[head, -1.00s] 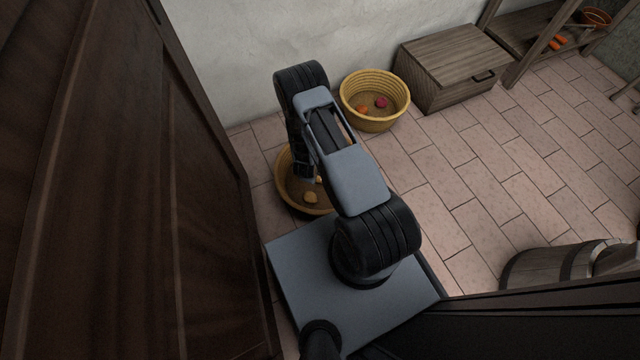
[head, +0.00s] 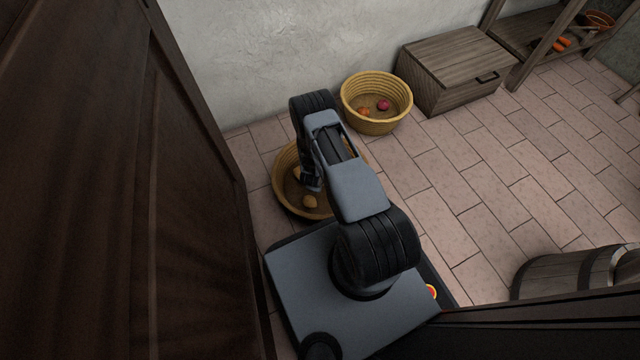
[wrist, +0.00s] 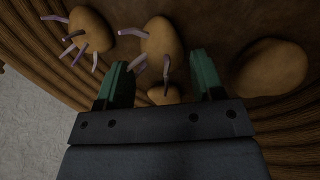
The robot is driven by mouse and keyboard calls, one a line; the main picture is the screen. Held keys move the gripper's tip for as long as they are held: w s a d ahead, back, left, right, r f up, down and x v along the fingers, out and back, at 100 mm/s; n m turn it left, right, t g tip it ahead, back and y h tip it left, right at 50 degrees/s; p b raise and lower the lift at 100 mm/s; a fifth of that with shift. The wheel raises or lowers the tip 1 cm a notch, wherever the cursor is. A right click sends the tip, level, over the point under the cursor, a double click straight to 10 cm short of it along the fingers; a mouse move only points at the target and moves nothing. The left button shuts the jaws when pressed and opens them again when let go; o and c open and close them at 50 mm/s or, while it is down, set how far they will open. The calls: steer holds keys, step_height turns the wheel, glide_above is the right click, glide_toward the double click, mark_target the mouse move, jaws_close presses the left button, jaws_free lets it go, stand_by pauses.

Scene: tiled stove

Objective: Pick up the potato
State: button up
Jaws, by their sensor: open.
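Several brown potatoes lie in a round woven basket (head: 281,200) on the floor in front of my base. In the head view one potato (head: 310,201) shows near the basket's front side. My gripper (head: 312,183) points down into this basket, and my arm hides part of it. In the wrist view my gripper (wrist: 161,74) is open. A sprouted potato (wrist: 162,42) lies ahead of the gap between the fingers, with a smaller potato (wrist: 164,94) showing in the gap. Another sprouted potato (wrist: 91,29) is at upper left, and a smooth potato (wrist: 268,67) at right.
A second woven basket (head: 376,119) with an orange and a magenta item stands by the wall. A wooden chest (head: 456,67) and shelf are beyond. A dark wooden panel (head: 120,180) rises at left. A barrel (head: 560,273) is at right. The middle floor is clear.

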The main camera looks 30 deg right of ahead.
steer(key=b+x, duration=0.1)
steer(key=x, duration=0.2)
steer(key=shift+s+a+f, duration=0.1)
steer(key=shift+s, duration=0.1)
steer(key=shift+w+d+f+b, duration=0.1)
steer(key=shift+w+d+b, duration=0.1)
steer(key=shift+b, duration=0.25)
